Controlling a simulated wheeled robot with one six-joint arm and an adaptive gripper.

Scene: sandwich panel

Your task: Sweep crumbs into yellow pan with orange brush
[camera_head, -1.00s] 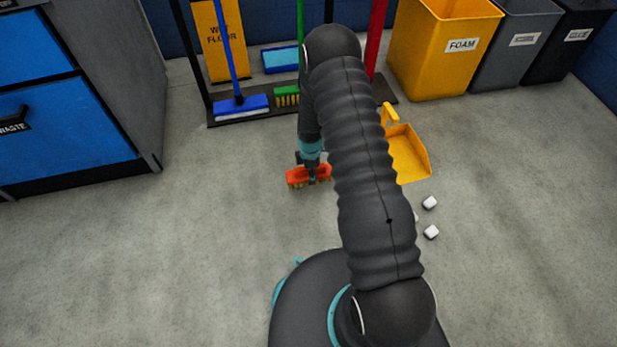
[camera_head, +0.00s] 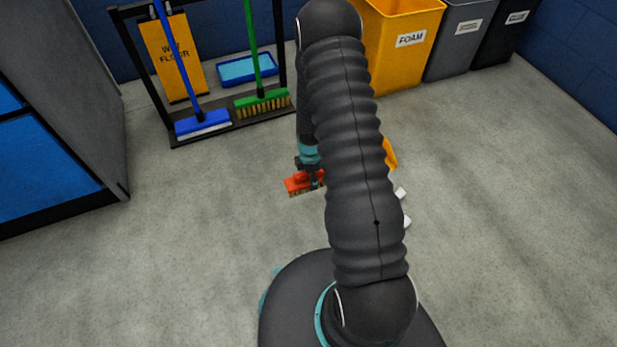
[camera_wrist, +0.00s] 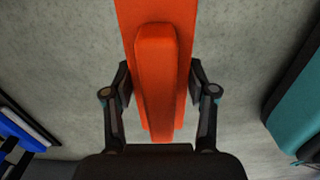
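White crumbs (camera_head: 400,193) lie on the floor just right of my arm, in front of the pan; others may be hidden behind the arm.
A yellow foam bin (camera_head: 395,55) and darker bins stand back right. A grey-blue cabinet (camera_head: 50,165) is at left. Open floor lies between.

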